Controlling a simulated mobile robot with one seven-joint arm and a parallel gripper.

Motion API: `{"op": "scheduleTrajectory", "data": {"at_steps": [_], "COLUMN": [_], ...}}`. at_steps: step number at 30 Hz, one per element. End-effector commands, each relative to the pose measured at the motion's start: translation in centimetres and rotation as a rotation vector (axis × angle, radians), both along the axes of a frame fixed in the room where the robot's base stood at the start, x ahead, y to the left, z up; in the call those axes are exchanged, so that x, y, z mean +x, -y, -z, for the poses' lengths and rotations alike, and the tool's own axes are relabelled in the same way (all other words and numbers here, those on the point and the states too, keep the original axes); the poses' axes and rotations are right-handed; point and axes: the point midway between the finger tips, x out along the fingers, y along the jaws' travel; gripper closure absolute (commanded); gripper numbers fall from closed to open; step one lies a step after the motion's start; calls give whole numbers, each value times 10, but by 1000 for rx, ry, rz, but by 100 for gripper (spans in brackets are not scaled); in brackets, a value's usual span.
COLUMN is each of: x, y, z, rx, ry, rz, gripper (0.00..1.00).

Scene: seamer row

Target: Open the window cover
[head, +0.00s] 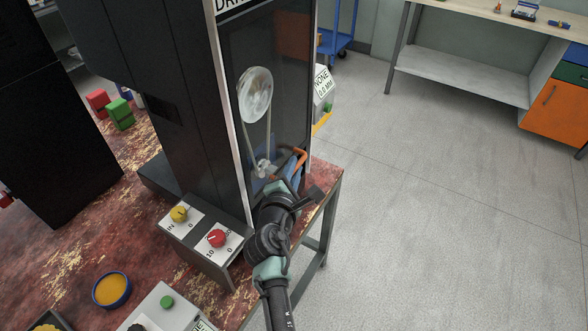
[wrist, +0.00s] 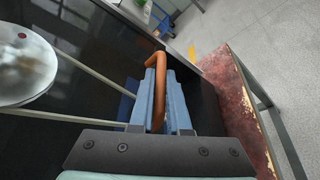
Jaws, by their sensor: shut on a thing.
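The window cover (head: 289,60) is a dark see-through panel on the front of the tall black machine. A pale pulley wheel (head: 254,94) with a belt shows through it. The cover appears closed across the front. An orange bar handle (head: 299,154) is at its lower right. My gripper (head: 293,172) is at this handle, low on the cover. In the wrist view, the blue fingers (wrist: 168,98) are shut around the orange handle (wrist: 158,62), whose far part bends back to the panel. The part between the fingers is partly hidden.
A control box with a yellow knob (head: 180,214) and a red knob (head: 217,238) stands left of my arm. A blue-rimmed bowl (head: 111,290) and green-buttoned box (head: 160,308) are at lower left. Open floor (head: 430,190) lies right of the worn red table (wrist: 240,105).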

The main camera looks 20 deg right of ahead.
Motion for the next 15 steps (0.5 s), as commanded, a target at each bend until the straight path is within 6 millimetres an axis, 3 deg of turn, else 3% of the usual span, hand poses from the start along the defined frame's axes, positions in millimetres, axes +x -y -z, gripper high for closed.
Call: {"op": "scheduleTrajectory", "data": {"at_steps": [1, 15], "x": [2, 3], "y": [0, -1], "z": [-34, -152], "rx": [-4, -5], "ry": [12, 15], "rz": [-2, -4], "gripper": [100, 100]}}
